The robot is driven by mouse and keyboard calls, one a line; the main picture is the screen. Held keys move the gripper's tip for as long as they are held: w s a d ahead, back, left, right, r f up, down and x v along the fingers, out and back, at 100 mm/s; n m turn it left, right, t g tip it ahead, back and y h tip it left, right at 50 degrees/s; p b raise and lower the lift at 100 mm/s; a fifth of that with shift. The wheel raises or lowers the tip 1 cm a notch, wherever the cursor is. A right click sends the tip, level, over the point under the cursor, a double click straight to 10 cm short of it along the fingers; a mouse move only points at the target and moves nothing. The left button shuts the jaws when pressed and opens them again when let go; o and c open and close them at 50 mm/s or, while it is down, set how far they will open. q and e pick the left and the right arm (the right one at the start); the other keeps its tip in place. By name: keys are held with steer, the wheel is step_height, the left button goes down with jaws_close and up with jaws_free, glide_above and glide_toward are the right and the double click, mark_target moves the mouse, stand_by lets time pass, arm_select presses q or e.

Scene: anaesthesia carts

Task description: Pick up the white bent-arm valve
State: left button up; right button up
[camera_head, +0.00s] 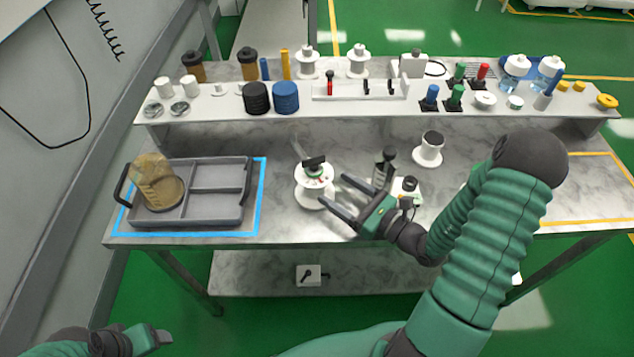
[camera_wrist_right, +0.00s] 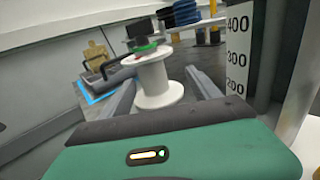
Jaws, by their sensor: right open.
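A white valve with a black knob (camera_head: 314,161) and a green and red marked collar sits on top of a white spool-shaped stand (camera_head: 314,188), at the front middle of the table. A pale bent arm seems to rise behind it. In the right wrist view the valve's dark knob and green ring (camera_wrist_right: 143,47) show above the white stand (camera_wrist_right: 154,82). My right gripper (camera_head: 334,193) is open and empty, just right of the stand, its fingers pointing at it. In the wrist view the stand appears between the fingers (camera_wrist_right: 163,90). My left gripper (camera_head: 155,339) is low at the left, away from the table; its jaws are unclear.
A grey divided tray (camera_head: 217,209) with an amber container (camera_head: 157,184) stands left on a blue-outlined area. A dark-topped item (camera_head: 384,162), a small white device (camera_head: 407,188) and another white stand (camera_head: 428,153) are near my right gripper. A raised shelf (camera_head: 220,106) holds several parts.

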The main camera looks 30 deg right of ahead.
mark_target(312, 184)
steer(key=shift+n, duration=0.3)
steer(key=w+a, duration=0.2)
steer(key=w+a+r, duration=0.1)
steer(key=w+a, duration=0.2)
steer(key=shift+r, duration=0.1)
steer(key=w, duration=0.2)
steer(key=w+d, duration=0.1)
steer(key=shift+w+d+f, duration=0.1)
steer(key=shift+w+f, duration=0.25)
steer(key=shift+f, duration=0.05)
steer(key=shift+w+d+f, duration=0.1)
steer(key=shift+d, duration=0.1)
steer(key=shift+a+r, duration=0.25)
steer(key=shift+a, duration=0.3)
steer(key=c, duration=0.4)
steer(key=shift+a, duration=0.25)
steer(key=c, duration=0.5)
arm_select(q)
steer(key=shift+s+a+f, duration=0.1)
steer(key=shift+a+f, duration=0.1)
steer(key=shift+a, duration=0.75)
arm_select(e)
steer(key=shift+s+d+f, duration=0.1)
steer(key=shift+s+d, duration=0.1)
steer(key=shift+d, duration=0.2)
jaws_close()
